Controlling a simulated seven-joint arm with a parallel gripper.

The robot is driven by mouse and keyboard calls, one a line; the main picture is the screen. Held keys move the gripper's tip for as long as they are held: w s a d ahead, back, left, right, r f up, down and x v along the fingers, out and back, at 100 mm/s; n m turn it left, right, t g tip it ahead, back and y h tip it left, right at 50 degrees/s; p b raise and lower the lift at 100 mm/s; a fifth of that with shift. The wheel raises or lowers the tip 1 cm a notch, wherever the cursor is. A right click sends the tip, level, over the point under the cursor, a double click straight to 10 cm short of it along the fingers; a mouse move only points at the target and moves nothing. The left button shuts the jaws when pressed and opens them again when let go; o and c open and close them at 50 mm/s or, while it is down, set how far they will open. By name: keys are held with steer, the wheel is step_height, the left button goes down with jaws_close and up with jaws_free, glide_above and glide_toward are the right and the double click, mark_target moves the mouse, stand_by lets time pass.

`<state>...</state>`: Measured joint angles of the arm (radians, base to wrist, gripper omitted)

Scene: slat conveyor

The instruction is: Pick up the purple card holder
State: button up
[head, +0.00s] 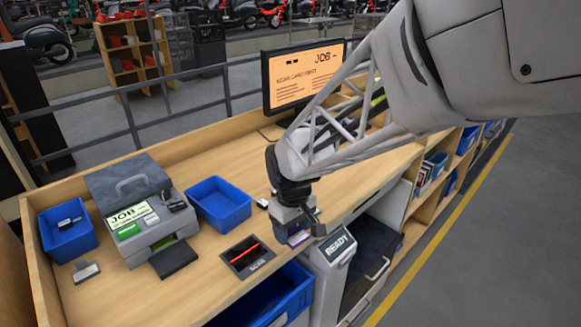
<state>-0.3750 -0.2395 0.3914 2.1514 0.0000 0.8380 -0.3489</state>
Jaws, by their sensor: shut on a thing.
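My gripper (306,231) is over the front edge of the wooden counter, near the middle of the view. It is shut on the purple card holder (298,239). Only a small purple patch of the holder shows between the dark fingers, and the rest is hidden by my gripper. From this angle I cannot tell how far the holder is above the counter.
A black scanner plate with a red line (247,257) lies left of my gripper. An empty blue tray (218,204), a grey printer-like box (150,225) and a smaller blue bin (68,231) stand further left. A READY bin (334,250) is below right. A monitor (303,75) stands behind.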

mark_target(298, 245)
steer(key=s+d, duration=0.2)
steer(key=s, duration=0.4)
steer(key=shift+s+d+r, duration=0.25)
steer(key=shift+s+r, duration=0.05)
steer(key=shift+s, duration=0.05)
steer(key=shift+a, duration=0.1)
stand_by(0.4)
steer(key=shift+w+a+r, duration=0.15)
steer(key=shift+w+a, duration=0.2)
steer(key=shift+a, duration=0.15)
steer(key=w+a+r, duration=0.1)
steer(key=w+a, duration=0.1)
steer(key=a, duration=0.4)
steer(key=w+a+r, duration=0.1)
steer(key=w+a, duration=0.1)
steer(key=a, duration=0.5)
steer(key=shift+w+a+r, duration=0.25)
steer(key=shift+w+r, duration=0.1)
steer(key=shift+w, duration=0.05)
steer(key=shift+f, duration=0.25)
steer(key=shift+f, duration=2.95)
steer(key=shift+r, duration=0.1)
